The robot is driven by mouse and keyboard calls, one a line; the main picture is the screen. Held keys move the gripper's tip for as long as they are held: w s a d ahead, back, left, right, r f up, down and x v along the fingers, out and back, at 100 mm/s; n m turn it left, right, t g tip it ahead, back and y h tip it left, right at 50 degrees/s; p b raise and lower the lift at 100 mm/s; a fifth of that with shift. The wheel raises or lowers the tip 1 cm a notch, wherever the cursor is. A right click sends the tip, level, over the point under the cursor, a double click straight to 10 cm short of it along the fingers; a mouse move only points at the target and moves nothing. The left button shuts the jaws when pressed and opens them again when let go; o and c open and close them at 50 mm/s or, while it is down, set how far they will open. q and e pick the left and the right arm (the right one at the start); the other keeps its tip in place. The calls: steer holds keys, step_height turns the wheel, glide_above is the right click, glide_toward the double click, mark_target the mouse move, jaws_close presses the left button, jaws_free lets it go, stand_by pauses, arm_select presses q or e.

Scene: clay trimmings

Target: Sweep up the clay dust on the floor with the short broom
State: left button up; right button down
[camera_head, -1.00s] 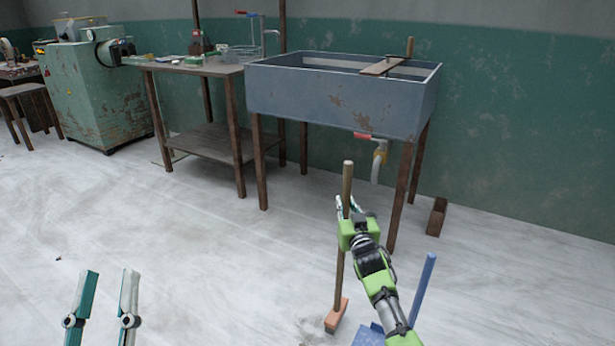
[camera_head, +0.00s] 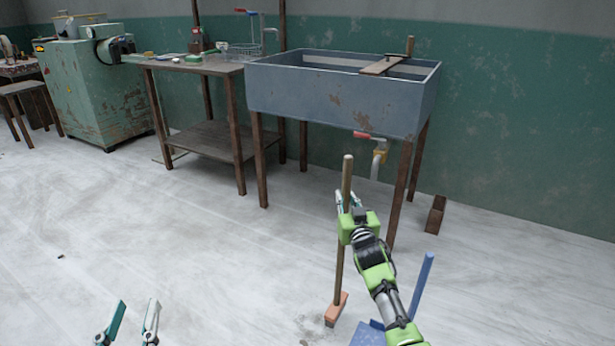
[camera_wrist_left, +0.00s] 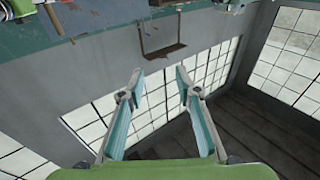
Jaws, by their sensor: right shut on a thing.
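The short broom (camera_head: 339,275) stands nearly upright, its wooden handle rising from a small reddish-orange head (camera_head: 336,309) at floor level. My right gripper (camera_head: 346,203) is shut on the upper part of its handle. Greyish dust (camera_head: 311,322) lies on the floor just left of the broom head. A blue dustpan (camera_head: 370,334) with a long blue handle (camera_head: 422,285) is right of the broom, partly hidden by my right arm. My left gripper (camera_head: 133,318) is open and empty at the lower left; its spread fingers also show in the left wrist view (camera_wrist_left: 157,85).
A rusty grey sink (camera_head: 335,98) on wooden legs stands behind the broom. A wooden table (camera_head: 190,67) and a green machine (camera_head: 95,95) are to its left. A small wooden block (camera_head: 436,215) stands near the wall. The floor at left is mostly clear.

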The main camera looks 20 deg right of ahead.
arm_select(q)
steer(key=s+a+f+g+y+p, duration=0.1)
steer(key=s+f+g, duration=0.1)
steer(key=f+g, duration=0.2)
steer(key=s+a+f+g+y+p, duration=0.1)
steer(key=s+a+f+g+p, duration=0.1)
steer(key=f, duration=0.8)
steer(key=shift+s+a+f+g+y, duration=0.3)
steer(key=shift+s+f+g, duration=0.1)
steer(key=shift+s+g, duration=0.5)
